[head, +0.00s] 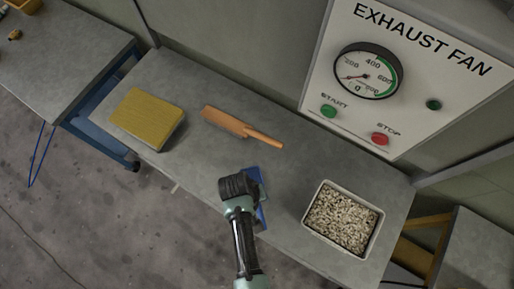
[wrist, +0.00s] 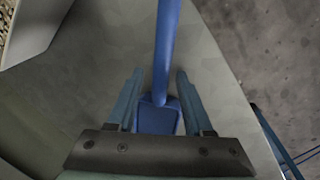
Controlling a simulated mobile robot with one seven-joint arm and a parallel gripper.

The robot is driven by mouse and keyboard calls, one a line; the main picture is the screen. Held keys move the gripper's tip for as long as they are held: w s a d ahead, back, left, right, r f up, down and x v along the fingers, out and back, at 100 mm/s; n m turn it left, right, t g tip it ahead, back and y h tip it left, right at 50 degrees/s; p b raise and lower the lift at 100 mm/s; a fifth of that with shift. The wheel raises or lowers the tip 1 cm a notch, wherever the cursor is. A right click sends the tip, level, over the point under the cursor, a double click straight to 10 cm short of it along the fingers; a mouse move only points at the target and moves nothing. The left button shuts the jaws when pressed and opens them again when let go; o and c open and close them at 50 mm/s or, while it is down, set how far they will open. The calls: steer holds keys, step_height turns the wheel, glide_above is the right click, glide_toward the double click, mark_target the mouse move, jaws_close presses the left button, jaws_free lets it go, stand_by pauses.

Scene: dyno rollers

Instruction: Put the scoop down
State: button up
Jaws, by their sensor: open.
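The blue scoop (wrist: 168,40) lies between the two fingers of my gripper (wrist: 160,74) in the wrist view. Its long handle runs to the top edge and its wider end (wrist: 157,118) is near the gripper's palm. Gaps show between the scoop and both fingers, so my gripper is open around it. In the head view, my gripper (head: 240,186) is over the front of the grey table (head: 215,180) and hides much of the scoop (head: 263,178). I cannot tell whether the scoop fully rests on the tabletop.
A tray of pale pellets (head: 343,218) stands to the right. An orange brush-like tool (head: 240,126) lies behind my gripper, and a yellow block (head: 147,118) is at the left. The exhaust fan panel (head: 405,75) rises at the back. Bare tabletop separates these things.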

step_height(320, 180, up, 11)
steer(key=a, duration=0.2)
steer(key=w+a+r+t+y, duration=0.15)
steer(key=w+r+t, duration=0.65)
steer(key=w+r, duration=0.9)
steer(key=w+r+m+t, duration=0.1)
steer(key=w+r+t, duration=0.2)
steer(key=r, duration=0.5)
steer(key=w+r+t, duration=0.2)
steer(key=w+r, duration=0.1)
steer(key=r, duration=0.6)
step_height(320, 180, up, 24)
steer(key=s+d+t, duration=0.1)
steer(key=s+t, duration=0.2)
steer(key=t, duration=0.5)
steer(key=s+r+t, duration=0.3)
steer(key=s+r, duration=0.2)
steer(key=r, duration=0.2)
steer(key=s+d+r+m+t, duration=0.1)
steer(key=s+r+t, duration=0.2)
steer(key=s+r, duration=0.2)
step_height(320, 180, up, 2)
steer(key=shift+d+r, duration=0.15)
steer(key=shift+d, duration=0.05)
